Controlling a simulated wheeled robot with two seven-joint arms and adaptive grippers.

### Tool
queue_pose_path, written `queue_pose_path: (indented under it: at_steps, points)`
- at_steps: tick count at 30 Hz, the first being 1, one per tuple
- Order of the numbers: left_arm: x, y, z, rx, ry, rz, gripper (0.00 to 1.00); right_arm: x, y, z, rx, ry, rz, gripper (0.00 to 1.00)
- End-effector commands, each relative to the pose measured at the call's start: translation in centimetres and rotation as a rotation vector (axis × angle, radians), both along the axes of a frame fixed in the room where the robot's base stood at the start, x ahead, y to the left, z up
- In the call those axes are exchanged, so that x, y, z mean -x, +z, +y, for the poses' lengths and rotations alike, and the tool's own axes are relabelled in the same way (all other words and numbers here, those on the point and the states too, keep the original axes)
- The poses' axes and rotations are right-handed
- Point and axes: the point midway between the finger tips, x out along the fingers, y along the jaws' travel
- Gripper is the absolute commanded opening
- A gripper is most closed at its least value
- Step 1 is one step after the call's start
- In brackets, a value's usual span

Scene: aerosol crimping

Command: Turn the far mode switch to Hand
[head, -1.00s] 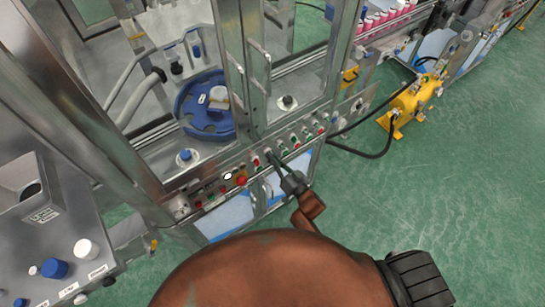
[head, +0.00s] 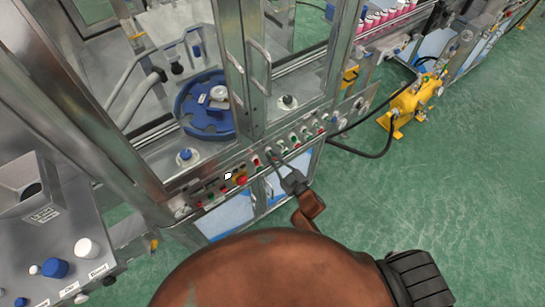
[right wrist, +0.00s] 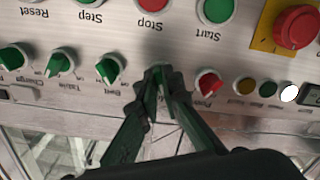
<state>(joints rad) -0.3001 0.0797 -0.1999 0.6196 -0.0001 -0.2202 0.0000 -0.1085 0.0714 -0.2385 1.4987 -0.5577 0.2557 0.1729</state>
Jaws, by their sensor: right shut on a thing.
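My right gripper (right wrist: 160,78) is at the sloped metal control panel (right wrist: 210,52). In the right wrist view its dark green fingertips are closed around a small knob, mostly hidden between them. That knob sits between a green selector switch (right wrist: 109,68) and a red selector switch (right wrist: 208,82). Its label is partly covered, so I cannot read its name or position. More green selectors (right wrist: 60,62) stand in the same row to the left. In the head view my right gripper (head: 274,160) reaches the panel's front from below. My left gripper is not in view.
Above the gripped knob in the wrist view are a red Stop button (right wrist: 153,10), a green Start button (right wrist: 217,9) and a red mushroom button (right wrist: 295,26) on yellow. Glass doors (head: 262,80) stand behind the panel. Open green floor (head: 440,190) lies right.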

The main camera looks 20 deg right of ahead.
Motion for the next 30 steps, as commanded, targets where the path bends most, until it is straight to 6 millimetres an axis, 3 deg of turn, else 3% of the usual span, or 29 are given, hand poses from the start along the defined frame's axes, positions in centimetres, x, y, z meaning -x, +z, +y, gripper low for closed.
queue_pose_path:
  at_steps: [9, 24, 25, 30]
  points:
    - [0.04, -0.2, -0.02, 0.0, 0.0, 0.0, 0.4, 0.04, -0.05, 0.03, 0.102, 0.0, -0.037, 0.0]
    - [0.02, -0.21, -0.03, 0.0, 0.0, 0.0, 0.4, 0.05, -0.05, 0.04, 0.121, 0.001, -0.044, 0.0]
    - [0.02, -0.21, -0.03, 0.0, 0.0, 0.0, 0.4, 0.04, -0.04, 0.03, 0.121, 0.001, -0.044, 0.07]
    - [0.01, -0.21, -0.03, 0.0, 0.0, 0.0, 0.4, 0.03, -0.04, 0.03, 0.12, 0.001, -0.043, 0.19]
